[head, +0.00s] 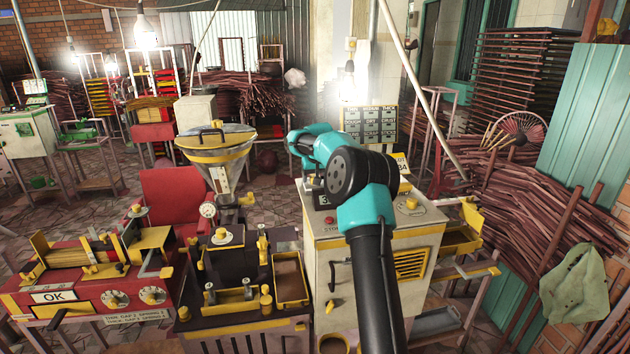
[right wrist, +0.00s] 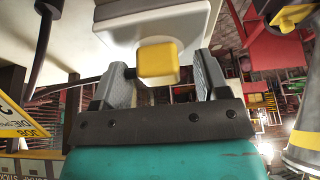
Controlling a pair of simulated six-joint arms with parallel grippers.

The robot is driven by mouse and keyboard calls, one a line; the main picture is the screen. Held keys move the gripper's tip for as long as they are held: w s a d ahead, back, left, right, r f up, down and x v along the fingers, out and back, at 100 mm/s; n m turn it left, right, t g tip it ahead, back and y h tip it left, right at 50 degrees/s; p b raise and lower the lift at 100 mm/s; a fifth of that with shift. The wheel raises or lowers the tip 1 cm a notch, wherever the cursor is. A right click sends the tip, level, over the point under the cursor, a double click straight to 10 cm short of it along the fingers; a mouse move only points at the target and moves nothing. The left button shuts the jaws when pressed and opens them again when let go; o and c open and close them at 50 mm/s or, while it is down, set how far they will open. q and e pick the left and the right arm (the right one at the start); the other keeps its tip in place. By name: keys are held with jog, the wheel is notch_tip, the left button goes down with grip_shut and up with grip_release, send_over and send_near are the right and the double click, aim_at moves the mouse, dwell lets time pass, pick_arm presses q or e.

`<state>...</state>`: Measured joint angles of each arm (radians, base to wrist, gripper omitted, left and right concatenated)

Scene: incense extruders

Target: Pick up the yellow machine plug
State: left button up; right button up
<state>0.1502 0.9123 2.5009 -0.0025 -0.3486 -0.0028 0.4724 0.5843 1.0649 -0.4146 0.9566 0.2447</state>
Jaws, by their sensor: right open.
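In the right wrist view a small yellow block, which looks like the yellow machine plug (right wrist: 158,60), sits against a pale white housing (right wrist: 150,22). My right gripper (right wrist: 160,70) is open, with one grey finger on each side of the block. A gap shows between the block and the right-hand finger; a small dark piece lies between it and the left-hand finger. I cannot tell whether anything touches. In the head view my right arm reaches over the white machine (head: 322,265), and its fingers and the plug are hidden. My left gripper is out of view.
A metal funnel with a yellow rim (head: 217,140) stands left of the arm. A dark machine (head: 225,270) and a red machine (head: 60,300) stand farther left. A yellow tray (head: 460,240) is at the white machine's right.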

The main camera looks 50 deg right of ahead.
jog(key=shift+c, duration=0.3)
grip_shut()
dwell(0.6)
